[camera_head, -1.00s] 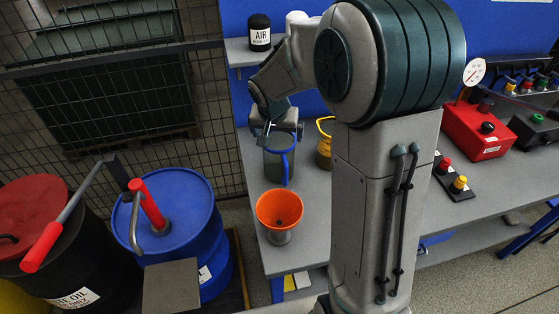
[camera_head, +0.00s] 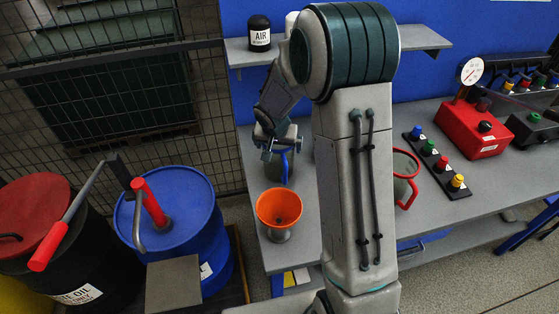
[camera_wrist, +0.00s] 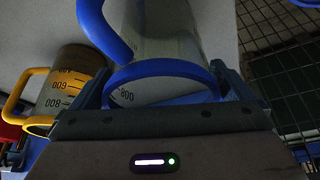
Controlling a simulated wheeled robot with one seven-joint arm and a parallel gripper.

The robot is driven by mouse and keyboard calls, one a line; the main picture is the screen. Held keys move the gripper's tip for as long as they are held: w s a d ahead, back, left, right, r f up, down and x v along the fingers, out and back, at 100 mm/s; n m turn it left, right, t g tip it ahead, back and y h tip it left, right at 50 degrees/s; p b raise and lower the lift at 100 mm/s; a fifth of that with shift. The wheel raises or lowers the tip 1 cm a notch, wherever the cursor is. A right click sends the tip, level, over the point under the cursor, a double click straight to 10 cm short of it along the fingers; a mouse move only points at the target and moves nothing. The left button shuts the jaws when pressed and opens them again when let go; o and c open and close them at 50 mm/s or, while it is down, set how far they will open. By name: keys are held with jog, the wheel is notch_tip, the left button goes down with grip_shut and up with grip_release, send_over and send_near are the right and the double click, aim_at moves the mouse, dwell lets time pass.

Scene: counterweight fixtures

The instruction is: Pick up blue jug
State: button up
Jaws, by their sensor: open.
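The blue jug (camera_head: 285,167) is a grey measuring jug with a blue rim and handle. It stands on the left part of the grey bench, its upper part hidden by my gripper in the head view. My gripper (camera_head: 278,142) is open right above the jug. In the wrist view the blue jug's blue rim (camera_wrist: 162,69) lies between the two fingers, with the handle at upper left. Whether the fingers touch it cannot be told.
A yellow-handled jug (camera_wrist: 72,80) stands close beside it in the wrist view. An orange funnel (camera_head: 279,208) is in front on the bench (camera_head: 463,140). A red-handled jug (camera_head: 405,172) is right of my arm. A shelf (camera_head: 425,38) hangs behind.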

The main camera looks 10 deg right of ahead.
jog(key=c, duration=1.2)
